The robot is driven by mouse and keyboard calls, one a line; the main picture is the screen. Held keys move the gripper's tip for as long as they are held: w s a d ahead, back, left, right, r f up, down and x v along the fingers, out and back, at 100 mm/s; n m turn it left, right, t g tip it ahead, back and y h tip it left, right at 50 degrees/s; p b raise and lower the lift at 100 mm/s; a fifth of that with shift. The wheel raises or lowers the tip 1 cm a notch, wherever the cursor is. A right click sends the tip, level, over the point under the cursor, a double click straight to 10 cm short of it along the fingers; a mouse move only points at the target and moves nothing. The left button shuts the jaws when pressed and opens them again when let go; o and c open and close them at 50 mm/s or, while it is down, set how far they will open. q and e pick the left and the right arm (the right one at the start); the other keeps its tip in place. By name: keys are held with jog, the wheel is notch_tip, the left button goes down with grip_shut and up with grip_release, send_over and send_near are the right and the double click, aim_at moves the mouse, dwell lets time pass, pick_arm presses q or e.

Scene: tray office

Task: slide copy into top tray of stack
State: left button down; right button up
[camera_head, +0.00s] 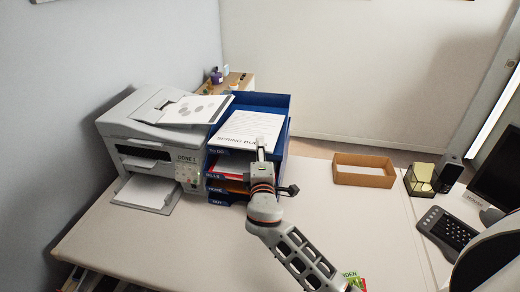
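A blue stack of letter trays (279,101) stands beside the printer, with labels on its front; the top one seems to read "TO DO". A white sheet with a bold printed heading (252,124) lies tilted in the top tray, its near edge at the tray's front. My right gripper (261,150) is at the front of the stack, its tip over or against the sheet's near edge. The fingers are too small and overlapped to show whether they grip the sheet. My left gripper is out of view.
A white printer (140,135) stands left of the stack, with a sheet with grey spots (196,109) on its top and paper (146,191) in its front tray. A brown open box (364,180), a note holder (419,179) and a phone (448,178) are right. The desk's middle is mostly clear.

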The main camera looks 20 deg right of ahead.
jog(key=v, duration=1.1)
jog(key=shift+s, duration=0.3)
jog(key=shift+a, duration=0.1)
